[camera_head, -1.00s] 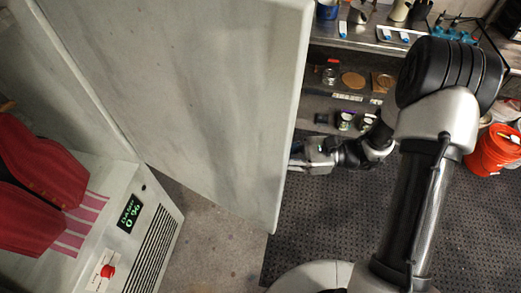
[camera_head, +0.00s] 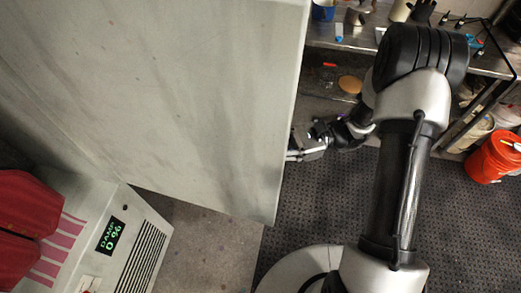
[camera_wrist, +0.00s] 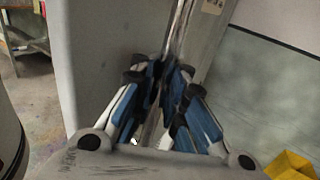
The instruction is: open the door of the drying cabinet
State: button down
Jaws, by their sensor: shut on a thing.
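The drying cabinet (camera_head: 110,245) stands at the lower left of the head view, with a display reading "DAMP 0%". Its grey door (camera_head: 190,90) stands swung wide out from the cabinet and fills the upper left. My gripper (camera_head: 292,155) is at the door's outer edge, its fingertips partly hidden behind the door. In the wrist view my gripper (camera_wrist: 165,105) shows its blue-padded fingers closed in around a narrow upright part at the door's edge; the handle itself is not clear.
A metal workbench (camera_head: 350,40) with several small items stands at the back, and an orange bucket (camera_head: 493,157) is at the right. Dark matting (camera_head: 330,200) covers the clear floor beside the door.

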jog(key=c, duration=1.8)
grip_release()
jog(key=shift+d, duration=0.25)
jog(key=shift+c, duration=0.2)
jog(key=shift+o, duration=1.2)
jog(key=shift+a, duration=0.15)
jog(key=v, duration=1.2)
